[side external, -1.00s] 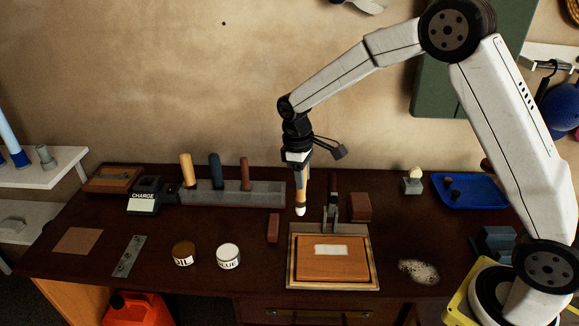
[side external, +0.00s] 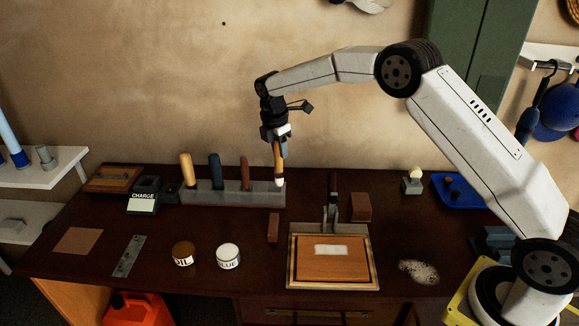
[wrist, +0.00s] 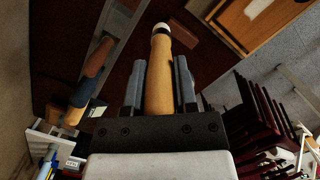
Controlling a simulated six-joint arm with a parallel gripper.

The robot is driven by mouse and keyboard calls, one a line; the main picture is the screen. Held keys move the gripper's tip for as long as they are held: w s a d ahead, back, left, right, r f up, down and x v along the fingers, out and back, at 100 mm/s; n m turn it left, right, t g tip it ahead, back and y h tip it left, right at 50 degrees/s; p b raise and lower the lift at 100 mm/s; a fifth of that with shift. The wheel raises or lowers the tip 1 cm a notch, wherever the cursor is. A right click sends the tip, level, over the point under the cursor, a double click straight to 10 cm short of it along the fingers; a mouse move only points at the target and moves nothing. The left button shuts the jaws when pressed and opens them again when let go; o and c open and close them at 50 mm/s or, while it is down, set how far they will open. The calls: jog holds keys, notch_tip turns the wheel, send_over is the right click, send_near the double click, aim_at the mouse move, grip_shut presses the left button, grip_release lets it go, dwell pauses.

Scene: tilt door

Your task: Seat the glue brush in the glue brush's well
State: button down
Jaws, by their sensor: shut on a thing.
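My gripper (side external: 280,148) is shut on the glue brush (side external: 278,167), which has a wooden handle and a white tip. The brush hangs upright, tip down, at the right end of the grey tool rack (side external: 230,196). In the side view I cannot tell whether the tip is above, behind or in front of the rack. In the wrist view the brush (wrist: 160,80) lies between the two grey fingers, its white tip pointing away. The rack holds a tan-handled tool (side external: 187,170), a blue-handled tool (side external: 216,171) and a brown-handled tool (side external: 245,174). The well itself is hidden.
A glue jar (side external: 228,257) and an oil jar (side external: 183,254) stand in front of the rack. A clamped wooden panel (side external: 333,262), a small brown block (side external: 273,228) and a larger block (side external: 361,207) are to the right. A charger (side external: 145,196) stands left.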

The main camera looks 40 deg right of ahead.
jog(key=w+d+n+t, duration=0.1)
jog(key=w+d+n, duration=0.2)
jog(key=w+n, duration=0.3)
jog(key=n, duration=0.3)
jog(key=shift+r+n, duration=0.2)
jog(key=shift+n, duration=0.1)
jog(key=shift+w, duration=0.1)
jog(key=shift+f, duration=0.1)
